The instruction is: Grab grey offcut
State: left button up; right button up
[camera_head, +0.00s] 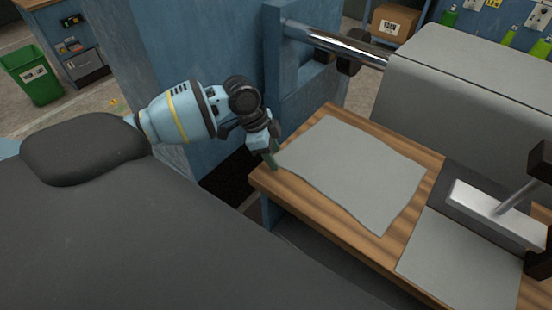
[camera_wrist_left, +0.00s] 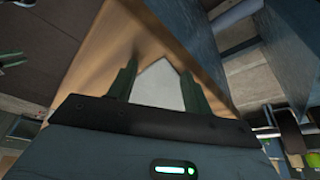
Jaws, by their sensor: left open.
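The grey offcut (camera_head: 355,170), a flat sheet with uneven edges, lies on the wooden table (camera_head: 330,225). My left gripper (camera_head: 272,158) is at the table's left edge, beside the offcut's left corner. In the left wrist view, the light grey corner of the offcut (camera_wrist_left: 158,86) shows between the two green fingers of my left gripper (camera_wrist_left: 158,78). The fingers are apart and open. I cannot tell whether they touch the sheet. My right gripper is not in view.
A second grey sheet (camera_head: 455,265) lies at the table's near right, beside a dark pad with a metal plate (camera_head: 490,212). A large grey roll (camera_head: 470,95) lies behind the table. A blue frame (camera_head: 285,80) stands close behind my left gripper.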

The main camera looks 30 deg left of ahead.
pick_arm(q)
grip_shut()
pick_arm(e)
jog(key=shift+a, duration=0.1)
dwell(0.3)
